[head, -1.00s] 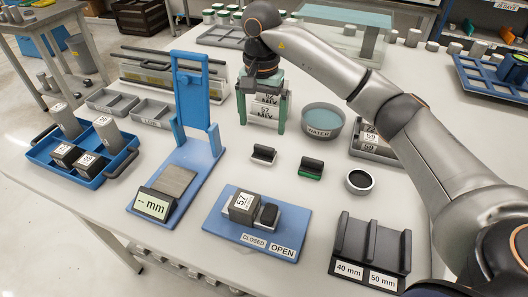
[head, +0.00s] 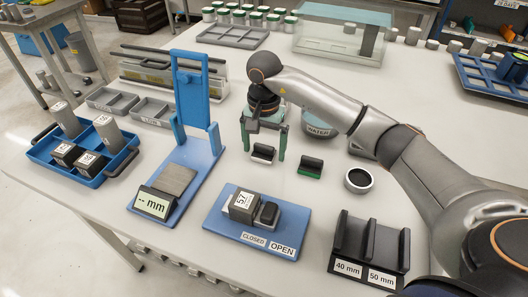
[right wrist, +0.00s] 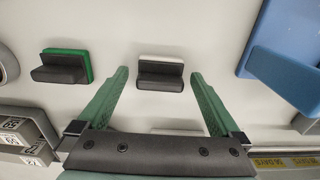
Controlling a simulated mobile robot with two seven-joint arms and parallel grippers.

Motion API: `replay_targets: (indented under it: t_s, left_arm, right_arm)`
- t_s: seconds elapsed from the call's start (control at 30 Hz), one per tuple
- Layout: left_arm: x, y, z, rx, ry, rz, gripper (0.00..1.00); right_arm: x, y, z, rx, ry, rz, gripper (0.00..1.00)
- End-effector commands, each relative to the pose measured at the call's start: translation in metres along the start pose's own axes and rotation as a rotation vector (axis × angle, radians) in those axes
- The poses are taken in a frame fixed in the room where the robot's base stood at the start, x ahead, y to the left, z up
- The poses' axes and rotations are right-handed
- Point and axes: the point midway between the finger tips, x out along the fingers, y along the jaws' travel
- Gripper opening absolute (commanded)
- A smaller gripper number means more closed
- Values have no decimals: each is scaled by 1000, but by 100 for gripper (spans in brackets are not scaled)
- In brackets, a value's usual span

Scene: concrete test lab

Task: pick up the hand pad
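Two small pads with black grips lie on the table: one with a white face (head: 262,154) and one with a green face (head: 310,167). Which one is the hand pad I cannot tell. My right gripper (head: 264,147) points down with its green fingers spread, one on each side of the white-faced pad. In the right wrist view the white-faced pad (right wrist: 160,74) sits between the open fingertips (right wrist: 160,84), with gaps on both sides. The green-faced pad (right wrist: 64,67) is left of the fingers there. My left gripper is not in view.
A blue press stand (head: 196,150) is left of the gripper. The water bowl (head: 319,128) is partly hidden behind my right arm.

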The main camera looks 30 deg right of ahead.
Motion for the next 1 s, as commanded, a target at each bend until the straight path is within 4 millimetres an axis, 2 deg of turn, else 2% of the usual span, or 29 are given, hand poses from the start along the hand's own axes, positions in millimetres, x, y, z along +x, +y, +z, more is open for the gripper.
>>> replay_targets:
  t_s: [0.07,0.77,1.0]
  left_arm:
    - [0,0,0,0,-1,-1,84]
    - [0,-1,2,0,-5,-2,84]
    - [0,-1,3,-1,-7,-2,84]
  right_arm:
    - [0,0,0,0,0,0,92]
    - [0,0,0,0,0,1,13]
    - [-1,0,0,0,0,0,13]
